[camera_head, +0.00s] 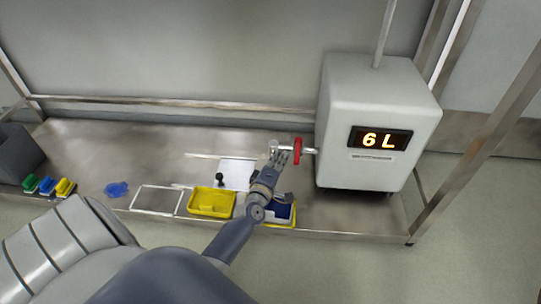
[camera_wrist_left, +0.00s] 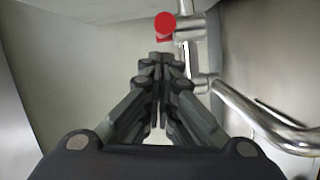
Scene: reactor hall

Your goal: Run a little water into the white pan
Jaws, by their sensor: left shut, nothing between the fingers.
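The white tank (camera_head: 350,115) with a lit "6 L" display stands at the right of the bench. A metal tap (camera_head: 282,146) with a red handle (camera_head: 297,150) sticks out from its left side. My left gripper (camera_head: 278,156) is shut and empty, close beside the tap. In the left wrist view its fingertips (camera_wrist_left: 161,62) are together just below the red handle (camera_wrist_left: 165,25), with the metal pipe (camera_wrist_left: 265,118) to the right. I cannot tell whether they touch. A flat white piece (camera_head: 236,174) lies left of the gripper; I cannot tell whether it is the pan. My right gripper is not in view.
A yellow tray (camera_head: 209,203) stands at the bench front. A yellow-edged tray with a dark blue inside (camera_head: 280,213) is partly behind my arm. A white outline (camera_head: 157,199), a blue cloth (camera_head: 117,189), small coloured blocks (camera_head: 47,185) and a grey bin (camera_head: 18,155) lie left.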

